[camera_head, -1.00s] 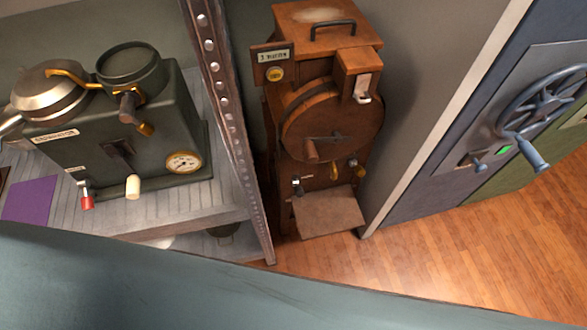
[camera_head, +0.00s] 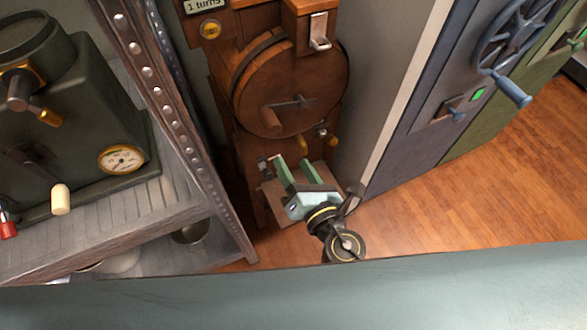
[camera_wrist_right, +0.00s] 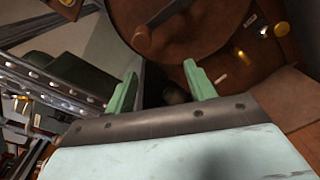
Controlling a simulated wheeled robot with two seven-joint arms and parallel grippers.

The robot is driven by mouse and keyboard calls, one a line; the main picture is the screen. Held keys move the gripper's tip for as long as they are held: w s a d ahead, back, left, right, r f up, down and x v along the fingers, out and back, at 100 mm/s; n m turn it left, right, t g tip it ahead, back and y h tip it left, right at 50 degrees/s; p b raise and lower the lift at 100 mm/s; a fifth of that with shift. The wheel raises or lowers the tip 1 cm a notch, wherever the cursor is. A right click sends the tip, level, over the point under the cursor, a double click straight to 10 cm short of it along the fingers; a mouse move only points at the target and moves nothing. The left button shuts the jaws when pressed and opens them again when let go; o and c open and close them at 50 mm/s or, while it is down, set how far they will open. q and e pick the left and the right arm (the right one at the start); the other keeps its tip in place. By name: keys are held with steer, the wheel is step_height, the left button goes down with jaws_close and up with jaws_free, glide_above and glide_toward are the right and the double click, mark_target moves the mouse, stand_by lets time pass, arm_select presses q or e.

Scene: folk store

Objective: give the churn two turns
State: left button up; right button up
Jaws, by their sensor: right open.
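The churn (camera_head: 310,87) is a wooden machine with a round drum face, standing between the metal shelf and the grey door. Its crank handle (camera_head: 271,119) is a wooden knob at the lower left of the drum face, on a dark metal arm. My right gripper (camera_head: 293,165) is open and empty, below the drum and in front of the churn's lower part. In the right wrist view the handle (camera_wrist_right: 143,40) lies ahead of the open fingers (camera_wrist_right: 160,88), apart from them. My left gripper is not in view.
A riveted metal shelf (camera_head: 188,125) with a green machine (camera_head: 60,110) stands at the left. A grey-blue door with a wheel handle (camera_head: 513,42) stands at the right. Wooden floor (camera_head: 450,200) is clear at the right.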

mark_target(276, 130)
steer(key=shift+n+t+y, duration=0.3)
steer(key=shift+n+t, duration=0.1)
steer(key=shift+n, duration=0.3)
steer(key=w+a+r, duration=0.1)
steer(key=w, duration=0.2)
steer(key=w+a, duration=0.1)
steer(key=w, duration=0.2)
steer(key=w+a+r, duration=0.1)
steer(key=w+a, duration=0.1)
steer(key=w, duration=0.1)
steer(key=shift+w+r, duration=0.35)
steer(key=shift+w+a, duration=0.1)
steer(key=shift+w, duration=0.2)
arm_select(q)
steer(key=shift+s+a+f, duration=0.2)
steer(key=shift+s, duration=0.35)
arm_select(e)
steer(key=c, duration=0.8)
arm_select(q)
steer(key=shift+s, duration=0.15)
arm_select(e)
steer(key=shift+c, duration=0.2)
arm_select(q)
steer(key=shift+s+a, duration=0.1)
